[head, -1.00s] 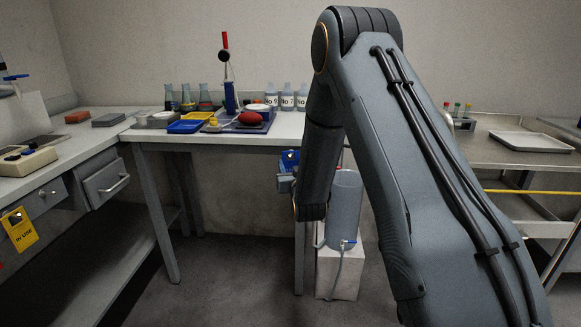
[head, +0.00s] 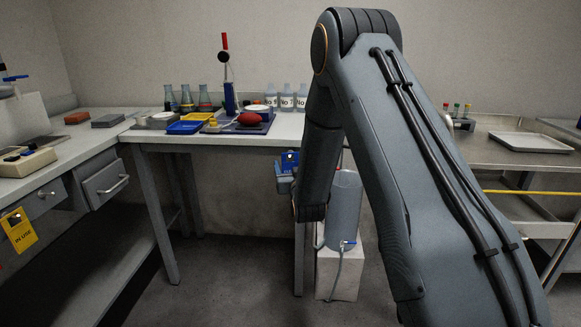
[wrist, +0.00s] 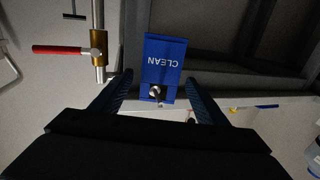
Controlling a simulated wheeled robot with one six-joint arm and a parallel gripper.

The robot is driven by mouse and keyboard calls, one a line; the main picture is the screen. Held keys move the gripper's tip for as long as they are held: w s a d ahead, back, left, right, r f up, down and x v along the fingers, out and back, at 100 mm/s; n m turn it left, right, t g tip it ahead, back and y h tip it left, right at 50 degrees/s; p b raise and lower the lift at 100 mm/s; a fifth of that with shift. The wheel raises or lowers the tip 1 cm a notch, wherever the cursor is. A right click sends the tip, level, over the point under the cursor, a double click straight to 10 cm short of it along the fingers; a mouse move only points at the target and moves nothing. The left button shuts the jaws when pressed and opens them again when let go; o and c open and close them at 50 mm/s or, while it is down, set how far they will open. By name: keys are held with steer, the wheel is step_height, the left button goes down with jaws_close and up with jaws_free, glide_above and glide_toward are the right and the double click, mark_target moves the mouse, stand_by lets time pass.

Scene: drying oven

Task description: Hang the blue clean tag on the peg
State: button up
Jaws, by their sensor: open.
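The blue tag (wrist: 165,58) marked CLEAN shows in the wrist view, upside down in the picture, between my fingers. A round metal peg end (wrist: 156,91) shows at the tag's hole; the tag appears to be on the peg. My gripper (wrist: 158,84) is open, with a finger on each side of the tag and visible gaps between. My arm hides part of this area.
A grey cylinder (head: 344,205) on a white block stands close right of my gripper. The table (head: 225,142) carries flasks, trays and bottles. A yellow IN USE tag (head: 19,231) hangs on the left bench. In the wrist view, a red-handled valve (wrist: 70,50) is at the left.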

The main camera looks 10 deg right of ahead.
steer(key=s+a+n+g+y, duration=0.1)
steer(key=s+a+g, duration=0.35)
steer(key=s, duration=0.65)
steer(key=s+a+g+y, duration=0.1)
steer(key=s+a+g, duration=0.3)
steer(key=s, duration=0.7)
steer(key=s+r+g, duration=0.2)
steer(key=s+g, duration=0.1)
steer(key=s, duration=0.7)
steer(key=s+r+n+g, duration=0.1)
steer(key=s+g, duration=0.2)
steer(key=s, duration=0.6)
steer(key=s+r+g, duration=0.2)
steer(key=s+g, duration=0.2)
steer(key=s, duration=0.6)
steer(key=d+r+m+h+p, duration=0.1)
steer(key=d+r+p, duration=0.5)
steer(key=p, duration=0.8)
steer(key=shift+w+d, duration=0.3)
steer(key=shift+d, duration=0.2)
steer(key=shift+t, duration=0.25)
